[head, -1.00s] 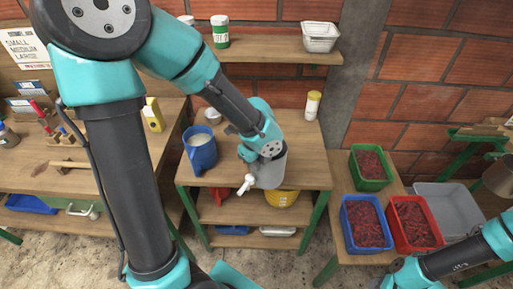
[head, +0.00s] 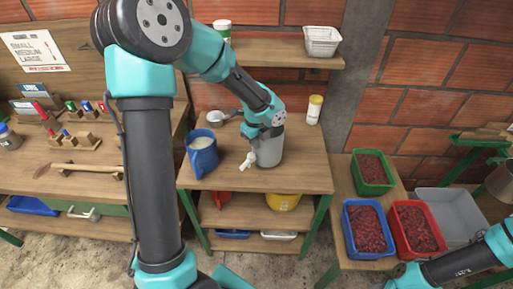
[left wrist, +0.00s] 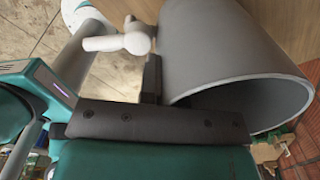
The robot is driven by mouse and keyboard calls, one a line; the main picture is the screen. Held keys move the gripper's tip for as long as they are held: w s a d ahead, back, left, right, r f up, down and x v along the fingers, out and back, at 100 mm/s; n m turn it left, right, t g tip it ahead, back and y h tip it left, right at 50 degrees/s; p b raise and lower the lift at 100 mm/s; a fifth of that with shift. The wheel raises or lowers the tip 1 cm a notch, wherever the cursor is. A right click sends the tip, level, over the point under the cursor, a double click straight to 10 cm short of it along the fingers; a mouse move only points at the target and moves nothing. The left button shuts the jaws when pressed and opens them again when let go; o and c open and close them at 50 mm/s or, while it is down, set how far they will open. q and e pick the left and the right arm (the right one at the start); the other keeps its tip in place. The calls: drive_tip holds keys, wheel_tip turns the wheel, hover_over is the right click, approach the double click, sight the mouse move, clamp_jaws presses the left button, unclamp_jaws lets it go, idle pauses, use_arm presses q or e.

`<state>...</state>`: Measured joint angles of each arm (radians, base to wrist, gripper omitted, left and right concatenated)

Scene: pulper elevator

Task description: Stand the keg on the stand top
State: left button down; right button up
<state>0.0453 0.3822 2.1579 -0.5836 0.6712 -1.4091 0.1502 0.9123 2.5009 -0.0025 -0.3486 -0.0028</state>
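The grey keg (head: 271,150) is upright over the wooden stand top (head: 310,178), right of the blue jug. Its white tap (head: 248,160) points left and toward the front. I cannot tell whether its base touches the wood. My left gripper (head: 264,133) is at the keg's upper left side, shut on it. In the left wrist view the keg (left wrist: 215,45) shows its open rim. A dark finger (left wrist: 151,78) lies along its wall beside the tap (left wrist: 120,39); the other finger is hidden. My right arm shows at the lower right, its gripper out of frame.
A white jar with a yellow lid (head: 314,110) stands behind right. Crates of red fruit (head: 375,174) sit farther right. The stand's front right is clear.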

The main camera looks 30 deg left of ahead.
use_arm(q)
drive_tip(key=shift+w+a+f, duration=0.1)
drive_tip(key=shift+w+f, duration=0.05)
drive_tip(key=shift+f, duration=0.75)
drive_tip(key=shift+w+a+f, duration=0.1)
drive_tip(key=shift+w+f, duration=0.05)
drive_tip(key=shift+f, duration=0.85)
drive_tip(key=c, duration=1.3)
unclamp_jaws()
wheel_tip(320, 180, up, 12)
drive_tip(key=shift+r, duration=0.1)
